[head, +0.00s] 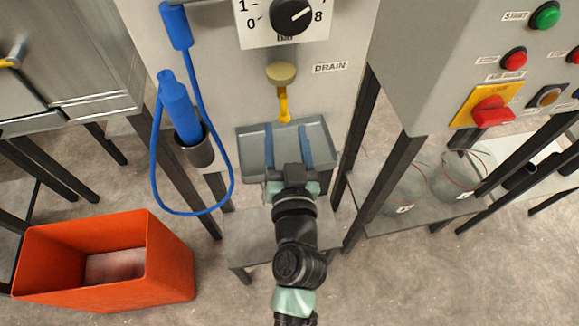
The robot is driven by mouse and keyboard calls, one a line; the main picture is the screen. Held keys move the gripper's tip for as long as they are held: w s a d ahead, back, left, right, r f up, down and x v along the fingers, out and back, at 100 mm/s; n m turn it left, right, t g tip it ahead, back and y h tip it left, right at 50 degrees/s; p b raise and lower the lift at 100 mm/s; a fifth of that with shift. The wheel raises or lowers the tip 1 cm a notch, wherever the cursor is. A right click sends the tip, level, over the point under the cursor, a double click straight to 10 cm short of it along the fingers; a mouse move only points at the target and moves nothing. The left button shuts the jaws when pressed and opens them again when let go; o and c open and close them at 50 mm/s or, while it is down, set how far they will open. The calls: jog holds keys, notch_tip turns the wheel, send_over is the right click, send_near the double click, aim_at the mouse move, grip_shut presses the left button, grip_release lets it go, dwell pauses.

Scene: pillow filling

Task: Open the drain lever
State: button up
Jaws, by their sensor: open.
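The drain lever (284,106) is a yellow handle that hangs straight down from a round tan fitting (281,73) on the grey machine front. The "DRAIN" label (330,68) is to its right. My gripper (289,145) is open, with its two blue fingers spread apart and pointing up toward the machine. It is below the lever in the picture, in front of and over the grey tray. The fingers do not touch the lever, and nothing shows between them.
A grey tray (257,137) sits below the lever. A blue hose tool (178,108) stands in a dark holder at left, with its hose looping down. An orange bin (165,270) is on the floor. A control panel (420,75) with buttons and a red switch is at right.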

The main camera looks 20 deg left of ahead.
jog(key=b+v, duration=0.2)
jog(key=v, duration=0.6)
jog(key=shift+s, duration=0.1)
jog(key=w+r+h, duration=0.1)
jog(key=w+r, duration=0.7)
jog(key=r, duration=0.1)
jog(key=w+d+r+m+t+h, duration=0.1)
jog(key=w+d+r+m+h, duration=0.15)
jog(key=d+r, duration=0.3)
jog(key=w+d+r+m+t+h, duration=0.1)
jog(key=w+d+r+h, duration=0.1)
jog(key=d+r+h, duration=0.3)
jog(key=s+r+t+p, duration=0.3)
jog(key=s+r, duration=0.1)
jog(key=r, duration=0.8)
jog(key=s+r+t+p, duration=0.3)
jog(key=s+r, duration=0.1)
jog(key=r, duration=0.8)
jog(key=s+r+t+p, duration=0.3)
jog(key=s+r+p, duration=0.1)
jog(key=r, duration=0.8)
jog(key=shift+s+d+r+t, duration=0.3)
jog(key=shift+s+d+t, duration=0.1)
